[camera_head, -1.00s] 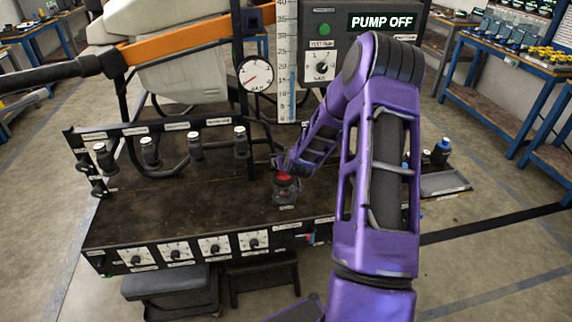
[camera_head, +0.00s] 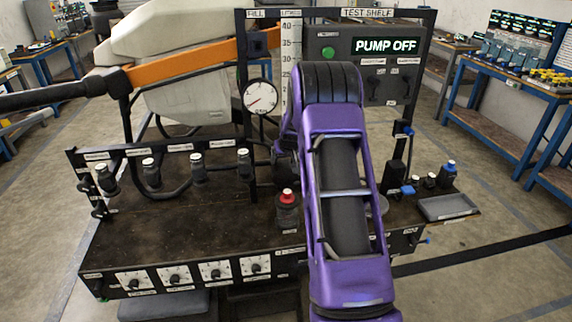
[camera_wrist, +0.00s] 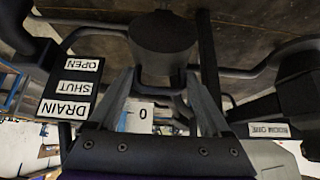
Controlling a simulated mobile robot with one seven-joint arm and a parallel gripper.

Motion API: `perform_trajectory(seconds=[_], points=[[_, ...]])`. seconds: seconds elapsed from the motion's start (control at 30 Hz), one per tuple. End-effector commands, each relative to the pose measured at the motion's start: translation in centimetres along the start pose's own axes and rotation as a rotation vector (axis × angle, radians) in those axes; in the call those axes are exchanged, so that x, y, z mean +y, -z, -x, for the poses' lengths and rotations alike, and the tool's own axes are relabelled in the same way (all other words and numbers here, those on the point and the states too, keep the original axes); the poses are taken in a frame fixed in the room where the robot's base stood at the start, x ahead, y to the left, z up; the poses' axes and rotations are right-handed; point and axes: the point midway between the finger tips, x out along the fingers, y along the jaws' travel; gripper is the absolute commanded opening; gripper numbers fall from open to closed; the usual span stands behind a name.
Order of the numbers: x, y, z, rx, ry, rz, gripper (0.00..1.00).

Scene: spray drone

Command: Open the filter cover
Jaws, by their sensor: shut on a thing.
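My gripper (camera_wrist: 163,78) shows from below in the wrist view, its two grey fingers reaching up to a dark cylindrical part (camera_wrist: 162,36). It is shut on this part, though the exact contact is hard to make out. Whether this part is the filter cover cannot be told. In the head view, my purple arm hides most of the gripper and what it holds. A dark canister with a red top (camera_head: 288,211) stands upright on the bench, left of my arm and apart from it.
An upside-down DRAIN, SHUT, OPEN label plate (camera_wrist: 72,85) is close left of the gripper. Black tubing runs around it. A gauge (camera_head: 260,97) and a row of nozzles (camera_head: 197,168) stand left of my arm. A grey tray (camera_head: 447,207) is at the right. The bench's left middle is clear.

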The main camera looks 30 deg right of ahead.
Motion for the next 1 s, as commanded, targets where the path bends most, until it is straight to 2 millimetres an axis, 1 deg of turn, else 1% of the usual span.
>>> perform_trajectory(seconds=[0.03, 0.2, 0.8, 0.83, 0.87, 1.0], points=[[-0.60, 0.89, 0.03, 0.018, 0.006, 0.003, 0.00], [-0.62, 1.36, -0.18, 0.021, 0.006, 0.004, 0.00], [-0.70, 1.72, -0.19, 0.023, 0.007, 0.004, 0.00], [-0.70, 1.73, -0.19, 0.023, 0.007, 0.004, 0.86], [-0.70, 1.73, -0.18, 0.023, 0.007, 0.004, 0.92], [-0.53, 1.49, -0.28, 0.018, 0.005, 0.003, 0.93]])
